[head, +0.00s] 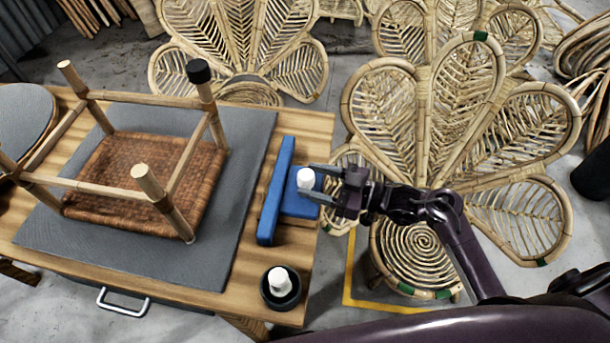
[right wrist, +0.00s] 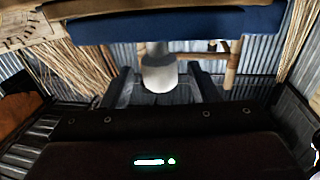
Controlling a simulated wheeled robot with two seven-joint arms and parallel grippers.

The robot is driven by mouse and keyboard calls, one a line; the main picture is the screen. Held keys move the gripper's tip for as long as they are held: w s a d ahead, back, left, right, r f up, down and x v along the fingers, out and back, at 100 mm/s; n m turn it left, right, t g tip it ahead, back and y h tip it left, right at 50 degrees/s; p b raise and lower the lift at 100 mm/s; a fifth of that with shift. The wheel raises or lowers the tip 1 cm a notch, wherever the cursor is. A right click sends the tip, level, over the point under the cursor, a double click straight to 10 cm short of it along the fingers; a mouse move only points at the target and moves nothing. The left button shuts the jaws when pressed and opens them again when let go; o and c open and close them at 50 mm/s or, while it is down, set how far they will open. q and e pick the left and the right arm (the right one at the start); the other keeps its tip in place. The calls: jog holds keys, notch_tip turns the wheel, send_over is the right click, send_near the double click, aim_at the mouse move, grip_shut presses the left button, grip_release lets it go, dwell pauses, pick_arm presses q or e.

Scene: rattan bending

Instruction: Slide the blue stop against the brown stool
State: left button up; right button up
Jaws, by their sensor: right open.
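The brown stool (head: 140,180) lies upside down on a grey mat on the wooden table, its legs pointing up. One leg has a black cap. The blue stop (head: 276,190) stands on the table to the right of the mat, with a gap between it and the stool. A white knob (head: 306,179) rises from the stop's base. My right gripper (head: 312,181) is open with its fingers around the knob, coming from the right. In the right wrist view the white knob (right wrist: 158,74) sits between the two fingers, and the blue stop (right wrist: 175,25) spans the top. My left gripper is not in view.
The grey mat (head: 250,150) covers most of the table (head: 308,125). A black cup with a white knob (head: 280,286) stands near the table's front right corner. A round grey-topped piece (head: 22,118) is at the left. Rattan chairs (head: 460,130) stand beyond the table.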

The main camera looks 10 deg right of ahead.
jog(key=shift+x, duration=1.15)
